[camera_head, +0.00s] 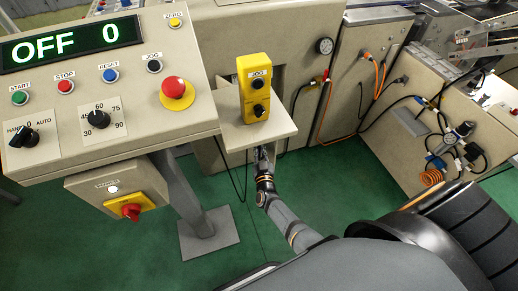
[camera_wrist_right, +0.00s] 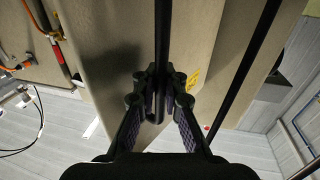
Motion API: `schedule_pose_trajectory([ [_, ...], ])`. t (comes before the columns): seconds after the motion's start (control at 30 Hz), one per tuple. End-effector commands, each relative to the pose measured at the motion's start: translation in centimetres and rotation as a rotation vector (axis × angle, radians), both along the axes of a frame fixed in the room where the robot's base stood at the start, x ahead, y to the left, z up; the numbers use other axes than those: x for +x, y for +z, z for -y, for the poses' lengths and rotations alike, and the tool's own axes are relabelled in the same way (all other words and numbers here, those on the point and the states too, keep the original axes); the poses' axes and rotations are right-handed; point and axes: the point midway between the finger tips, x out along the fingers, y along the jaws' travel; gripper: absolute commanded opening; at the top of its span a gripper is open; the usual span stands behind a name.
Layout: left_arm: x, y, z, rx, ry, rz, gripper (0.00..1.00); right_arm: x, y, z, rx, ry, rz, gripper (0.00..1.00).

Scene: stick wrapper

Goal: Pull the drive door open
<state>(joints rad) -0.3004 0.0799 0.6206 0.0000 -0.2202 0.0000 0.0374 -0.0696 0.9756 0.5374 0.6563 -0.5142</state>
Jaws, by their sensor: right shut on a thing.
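In the right wrist view, a long black upright bar (camera_wrist_right: 163,35), which looks like a door handle, runs down a beige panel (camera_wrist_right: 105,45). My right gripper (camera_wrist_right: 160,84) is shut on this bar, with a fingertip on each side. I cannot tell from this view how far the door is open. In the head view my right arm reaches up from the lower right, and its gripper is mostly hidden under the shelf of the yellow JOG box (camera_head: 258,85). The beige machine body (camera_head: 208,152) stands behind it. My left gripper is not in view.
A control console (camera_head: 100,140) reading OFF 0 stands at the left, with a red emergency button (camera_head: 177,88) and a lower switch box (camera_head: 117,187). The beige shelf (camera_head: 277,131) overhangs my right gripper. Cables hang at the right. Green floor (camera_head: 330,195) is clear between.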

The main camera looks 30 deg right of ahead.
Motion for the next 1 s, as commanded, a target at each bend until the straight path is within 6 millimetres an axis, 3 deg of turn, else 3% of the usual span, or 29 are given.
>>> schedule_pose_trajectory([
  [0.33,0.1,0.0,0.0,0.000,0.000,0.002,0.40,-0.5,-0.7,0.1,0.001,-0.002,-0.012,0.00],
  [0.4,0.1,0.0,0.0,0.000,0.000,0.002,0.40,-0.5,-0.7,0.1,0.001,-0.002,-0.012,0.16],
  [0.53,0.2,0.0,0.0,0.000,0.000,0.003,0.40,-0.4,-0.5,0.0,0.001,-0.001,-0.009,0.32],
  [0.83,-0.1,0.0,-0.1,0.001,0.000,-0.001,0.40,-0.3,-0.3,-0.1,0.002,0.000,-0.006,0.32],
  [1.0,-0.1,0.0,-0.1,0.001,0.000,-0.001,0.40,-2.6,-0.4,-0.8,0.004,-0.001,-0.008,0.32],
])
